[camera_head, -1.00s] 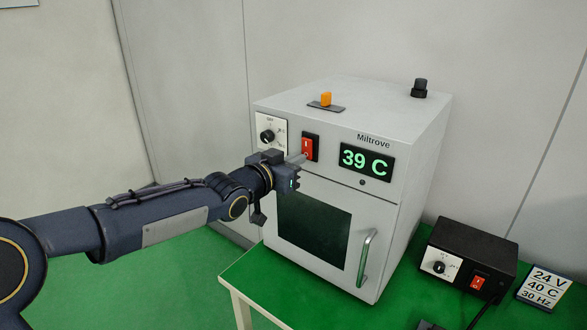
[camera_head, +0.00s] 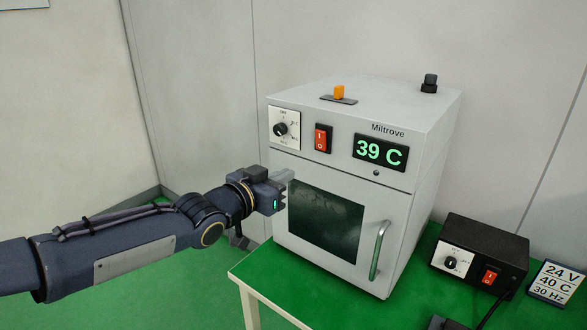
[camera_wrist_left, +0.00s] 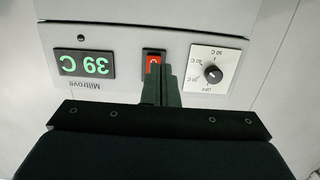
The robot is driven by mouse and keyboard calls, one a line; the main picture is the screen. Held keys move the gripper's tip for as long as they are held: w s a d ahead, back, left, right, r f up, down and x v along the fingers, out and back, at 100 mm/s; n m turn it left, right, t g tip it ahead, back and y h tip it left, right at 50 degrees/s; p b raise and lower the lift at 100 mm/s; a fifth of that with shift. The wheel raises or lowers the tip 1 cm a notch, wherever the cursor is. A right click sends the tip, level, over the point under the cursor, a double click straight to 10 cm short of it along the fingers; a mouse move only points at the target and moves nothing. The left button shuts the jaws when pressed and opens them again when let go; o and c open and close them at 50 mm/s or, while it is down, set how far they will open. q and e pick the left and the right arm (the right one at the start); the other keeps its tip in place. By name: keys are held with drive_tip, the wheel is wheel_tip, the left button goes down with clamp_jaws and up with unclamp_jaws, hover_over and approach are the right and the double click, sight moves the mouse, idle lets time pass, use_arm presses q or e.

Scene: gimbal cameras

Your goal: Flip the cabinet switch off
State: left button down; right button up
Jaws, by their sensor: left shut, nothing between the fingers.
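The grey cabinet (camera_head: 400,207) stands on the green table with its front toward me. Its red rocker switch (camera_head: 321,138), marked I above O in a black frame, sits between a dial and the display (camera_head: 377,152), which reads 39 C. My left gripper (camera_head: 288,177) is shut and empty, in front of the cabinet, below and left of the switch in the head view. In the left wrist view the picture is upside down; the fingers (camera_wrist_left: 162,88) partly cover the switch (camera_wrist_left: 153,62). I cannot tell the switch's tilt for certain. My right gripper is not in view.
A dial (camera_head: 281,129) is left of the switch. An orange toggle (camera_head: 339,92) and a black knob (camera_head: 430,83) are on the cabinet top. The door handle (camera_head: 379,250) sticks out. A black box (camera_head: 480,250) with its own red switch and a sign (camera_head: 556,284) stand at right.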

use_arm(q)
drive_tip(key=v, duration=0.2)
drive_tip(key=f+v, duration=0.1)
drive_tip(key=v, duration=0.1)
drive_tip(key=shift+s+a+p, duration=0.1)
drive_tip(key=shift+p, duration=0.2)
drive_tip(key=s+a+f+n+g+y, duration=0.1)
drive_tip(key=s+a+f+n+y, duration=0.25)
drive_tip(key=s+a, duration=0.3)
drive_tip(key=s+a+f+n+g+y, duration=0.2)
drive_tip(key=s+a+f+y, duration=0.25)
drive_tip(key=a, duration=0.25)
drive_tip(key=s+f+n+g+h, duration=0.1)
drive_tip(key=s+f, duration=0.3)
drive_tip(key=s, duration=0.5)
drive_tip(key=s+a+f+n+g+h, duration=0.1)
drive_tip(key=s+f+g, duration=0.3)
drive_tip(key=s, duration=0.6)
drive_tip(key=shift+f+n, duration=0.3)
drive_tip(key=shift+n, duration=0.35)
